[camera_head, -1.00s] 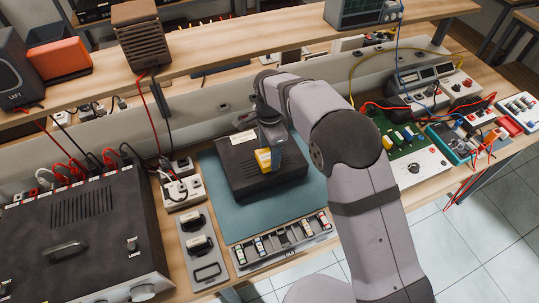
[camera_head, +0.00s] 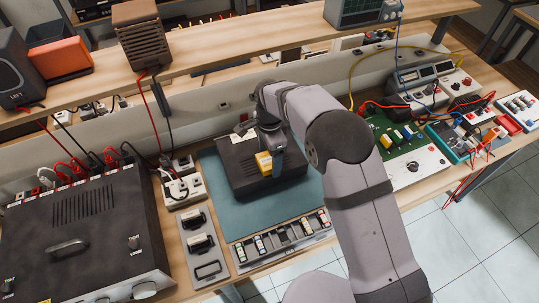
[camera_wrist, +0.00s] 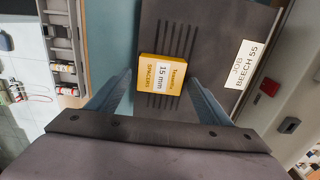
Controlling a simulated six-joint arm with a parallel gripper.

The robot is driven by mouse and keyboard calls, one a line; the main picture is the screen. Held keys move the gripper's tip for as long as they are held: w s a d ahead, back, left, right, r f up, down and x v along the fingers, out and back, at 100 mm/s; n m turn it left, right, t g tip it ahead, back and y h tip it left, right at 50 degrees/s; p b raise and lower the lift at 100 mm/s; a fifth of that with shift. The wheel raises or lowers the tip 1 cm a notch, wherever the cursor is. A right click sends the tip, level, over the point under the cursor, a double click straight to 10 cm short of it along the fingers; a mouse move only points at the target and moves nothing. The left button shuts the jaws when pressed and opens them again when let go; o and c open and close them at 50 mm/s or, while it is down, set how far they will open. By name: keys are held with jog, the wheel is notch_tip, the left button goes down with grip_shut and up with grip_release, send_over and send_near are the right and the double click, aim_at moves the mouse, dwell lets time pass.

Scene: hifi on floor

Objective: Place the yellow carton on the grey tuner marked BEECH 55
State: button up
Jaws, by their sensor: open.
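The yellow carton (camera_head: 264,163), labelled 15 mm spacers, is on top of the dark grey tuner (camera_head: 238,176). In the wrist view the carton (camera_wrist: 161,73) lies over the slotted part of the tuner's top. The white card reading JOB BEECH 55 (camera_wrist: 247,64) is on the tuner (camera_wrist: 212,50), to the right of the carton. My gripper (camera_wrist: 161,82) is open, with one finger on each side of the carton. In the head view my gripper (camera_head: 270,160) is at the carton and partly covers the tuner's top.
The tuner stands on a teal mat (camera_head: 222,212). A large black unit (camera_head: 90,235) is at left, and a tray of small parts (camera_head: 280,240) is in front. A green circuit board (camera_head: 405,150) is at right. A shelf (camera_head: 240,45) runs behind.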

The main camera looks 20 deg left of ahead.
aim_at(270, 159)
jog(key=shift+r, duration=0.1)
notch_tip(270, 159, up, 12)
jog(key=b, duration=0.2)
jog(key=shift+b, duration=0.4)
jog(key=shift+r, duration=0.1)
jog(key=d+n, duration=0.4)
jog(key=d, duration=1.5)
jog(key=s+d+f+n, duration=0.2)
jog(key=s+d+f, duration=0.1)
jog(key=s+d, duration=0.5)
jog(key=s+d+f+n, duration=0.3)
jog(key=s+d, duration=0.5)
jog(key=d, duration=0.1)
jog(key=shift+s+f, duration=0.35)
